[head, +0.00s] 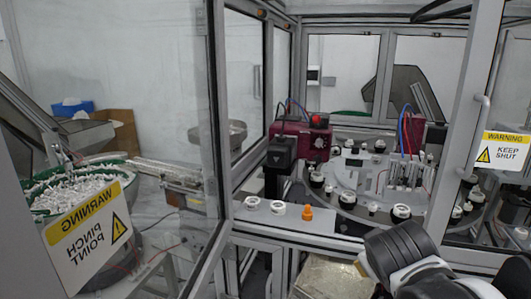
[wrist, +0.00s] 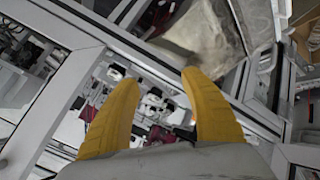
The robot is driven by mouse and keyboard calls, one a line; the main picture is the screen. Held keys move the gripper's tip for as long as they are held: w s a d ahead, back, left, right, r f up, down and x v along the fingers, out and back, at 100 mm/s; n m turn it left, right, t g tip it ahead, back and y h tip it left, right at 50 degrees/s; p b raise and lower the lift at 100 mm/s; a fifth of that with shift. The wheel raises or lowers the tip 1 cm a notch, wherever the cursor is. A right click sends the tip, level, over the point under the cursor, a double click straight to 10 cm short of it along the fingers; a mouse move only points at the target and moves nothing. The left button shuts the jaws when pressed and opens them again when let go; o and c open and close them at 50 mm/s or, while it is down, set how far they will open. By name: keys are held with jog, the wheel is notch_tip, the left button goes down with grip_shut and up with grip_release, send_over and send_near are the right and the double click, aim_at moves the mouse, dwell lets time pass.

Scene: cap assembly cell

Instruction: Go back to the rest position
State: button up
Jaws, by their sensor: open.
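My gripper (wrist: 160,78) shows in the wrist view with its two yellow fingers spread wide apart and nothing between them. Part of the cell's frame and machinery lies beyond the fingers. In the head view my black and white arm reaches in at the lower right, in front of the cell. A small yellow part shows at its left end, and the rest of the gripper is hidden there.
A ledge (head: 290,222) holds white caps (head: 278,207) and an orange piece (head: 307,212). Behind it is a round machine table (head: 345,197) with several caps. An open glass door (head: 115,130) stands left; a framed door (head: 495,160) stands right. A bowl of white parts (head: 80,190) is far left.

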jog(key=s+a+f+m+g+y, duration=0.1)
jog(key=s+a+f+m+y, duration=0.15)
jog(key=s, duration=0.35)
jog(key=s+a+f+m+g+y, duration=0.1)
jog(key=s+a+f+m, duration=0.1)
jog(key=s+a+f, duration=0.3)
jog(key=f+b, duration=0.1)
jog(key=b, duration=0.1)
jog(key=s+d+f+b, duration=0.1)
jog(key=f+b, duration=0.1)
jog(key=d+f+b, duration=0.1)
jog(key=f+b, duration=0.1)
jog(key=shift+s+d, duration=0.1)
jog(key=shift+s, duration=0.05)
dwell(0.6)
